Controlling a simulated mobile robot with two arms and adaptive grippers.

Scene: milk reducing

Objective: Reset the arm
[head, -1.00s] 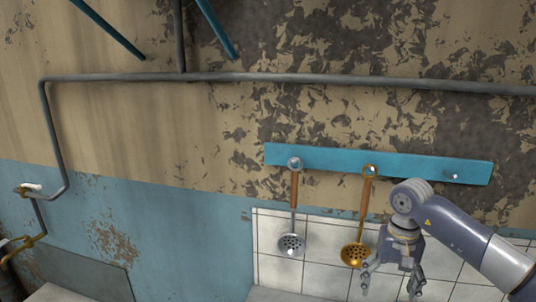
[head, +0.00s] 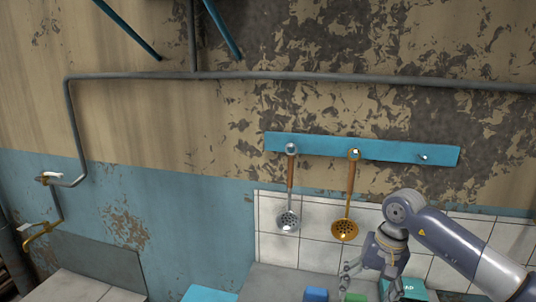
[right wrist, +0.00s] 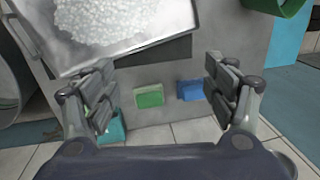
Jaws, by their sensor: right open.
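My right gripper (head: 372,278) hangs at the lower right in the head view, with its fingers apart and nothing between them. In the right wrist view its open fingers (right wrist: 160,95) stand on either side of the picture. Beyond them a green sponge-like block (right wrist: 149,96) and a blue one (right wrist: 191,90) lie on the surface, apart from the fingers. My right arm comes in from the right edge of the head view. My left gripper is in neither view.
A tray of white grainy stuff (right wrist: 62,52) is at the upper left in the wrist view. A teal container (right wrist: 113,128) is near the left finger. Two skimmers (head: 288,220) (head: 345,230) hang from a blue rail (head: 390,150) on the wall.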

